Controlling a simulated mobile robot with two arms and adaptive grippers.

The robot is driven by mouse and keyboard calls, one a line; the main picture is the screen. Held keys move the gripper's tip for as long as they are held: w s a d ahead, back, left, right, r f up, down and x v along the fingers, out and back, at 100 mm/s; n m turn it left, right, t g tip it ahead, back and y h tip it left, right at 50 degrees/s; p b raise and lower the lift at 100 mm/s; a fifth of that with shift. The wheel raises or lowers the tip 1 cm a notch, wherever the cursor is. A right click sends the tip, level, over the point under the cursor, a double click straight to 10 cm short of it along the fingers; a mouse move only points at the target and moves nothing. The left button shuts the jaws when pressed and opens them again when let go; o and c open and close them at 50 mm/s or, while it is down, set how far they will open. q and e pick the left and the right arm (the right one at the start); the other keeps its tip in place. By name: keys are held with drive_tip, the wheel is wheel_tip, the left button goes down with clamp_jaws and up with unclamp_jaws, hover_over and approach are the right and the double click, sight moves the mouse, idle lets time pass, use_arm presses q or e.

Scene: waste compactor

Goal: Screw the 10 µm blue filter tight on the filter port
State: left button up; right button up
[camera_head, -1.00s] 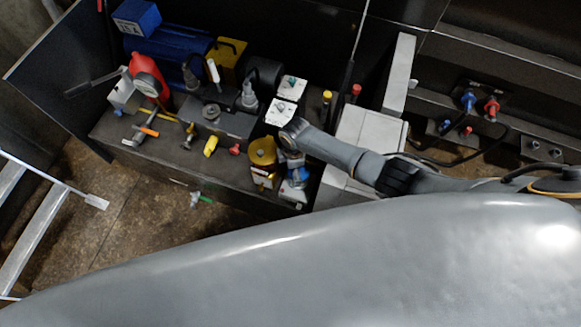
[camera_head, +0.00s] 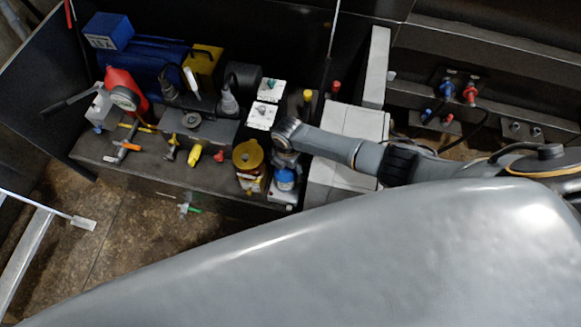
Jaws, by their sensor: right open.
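A small blue canister (camera_head: 285,178), which looks like the blue filter, stands at the front right of the dark bench top; its label cannot be read. A yellow-topped canister (camera_head: 248,155) stands just left of it. My right gripper (camera_head: 285,160) points down over the blue canister and is open; its fingers are small and partly hidden, so I cannot tell whether they touch it. A grey block with a round fitting (camera_head: 192,121) sits mid-bench; I cannot tell whether this is the filter port. My left gripper is not in view.
Several tools and small valves (camera_head: 128,147) lie along the bench's left front. A red can with a gauge (camera_head: 124,97), a blue motor (camera_head: 150,62) and white boxes (camera_head: 262,115) stand behind. A grey cabinet (camera_head: 345,140) is right of the bench. A large grey surface blocks the lower view.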

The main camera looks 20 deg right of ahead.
drive_tip(key=n+b, duration=0.1)
drive_tip(key=n, duration=0.3)
drive_tip(key=n+b, duration=0.2)
drive_tip(key=n, duration=0.2)
drive_tip(key=f+n+b, duration=0.1)
drive_tip(key=n, duration=0.3)
drive_tip(key=shift+d, duration=0.2)
drive_tip(key=shift+w+a+r+n+b, duration=0.15)
drive_tip(key=shift+a+n+b, duration=0.3)
drive_tip(key=shift+n, duration=0.45)
drive_tip(key=shift+r, duration=0.15)
